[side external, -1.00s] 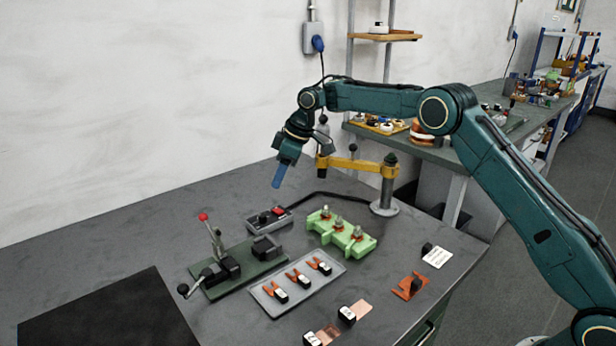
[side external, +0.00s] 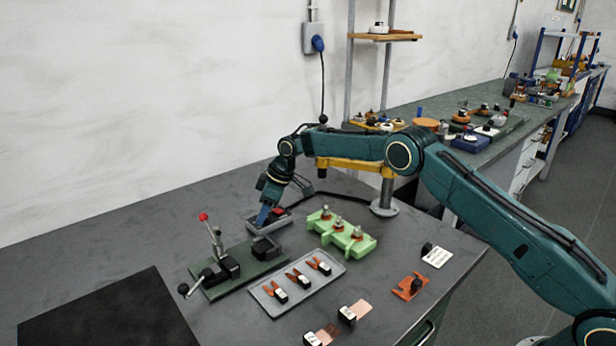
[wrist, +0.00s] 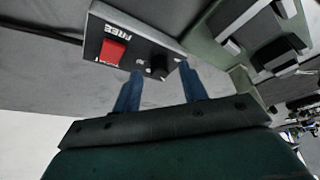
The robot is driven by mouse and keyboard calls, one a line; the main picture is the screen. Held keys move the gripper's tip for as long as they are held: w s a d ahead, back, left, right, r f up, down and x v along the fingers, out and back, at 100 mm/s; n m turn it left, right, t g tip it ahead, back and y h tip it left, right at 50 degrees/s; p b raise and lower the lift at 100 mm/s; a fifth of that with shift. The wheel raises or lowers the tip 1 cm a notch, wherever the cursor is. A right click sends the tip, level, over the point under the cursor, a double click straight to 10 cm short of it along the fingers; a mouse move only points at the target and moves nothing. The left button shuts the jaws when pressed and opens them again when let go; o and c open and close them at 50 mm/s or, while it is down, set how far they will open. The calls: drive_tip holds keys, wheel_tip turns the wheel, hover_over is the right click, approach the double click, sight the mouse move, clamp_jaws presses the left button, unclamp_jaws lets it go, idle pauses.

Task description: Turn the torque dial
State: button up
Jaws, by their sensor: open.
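The torque dial appears to be the small black knob (wrist: 157,66) on a grey control box (wrist: 138,38), beside a red switch (wrist: 112,52) and white lettering that reads "FREE". In the wrist view my gripper (wrist: 161,72) is open, with one blue finger on each side of the knob. Whether the fingers touch it cannot be told. In the side view my gripper (side external: 264,221) points down at the left end of the control box (side external: 286,226), and its fingers hide the knob there.
A green base with a red-tipped lever (side external: 214,235) stands in front of the box. A light green fixture (side external: 340,236) is to the right, and a grey tray (side external: 263,296) with several clips is nearer the front. A yellow arm on a post (side external: 384,195) stands behind.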

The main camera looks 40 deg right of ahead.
drive_tip(key=shift+w+a+f, duration=0.1)
drive_tip(key=shift+f, duration=0.2)
clamp_jaws()
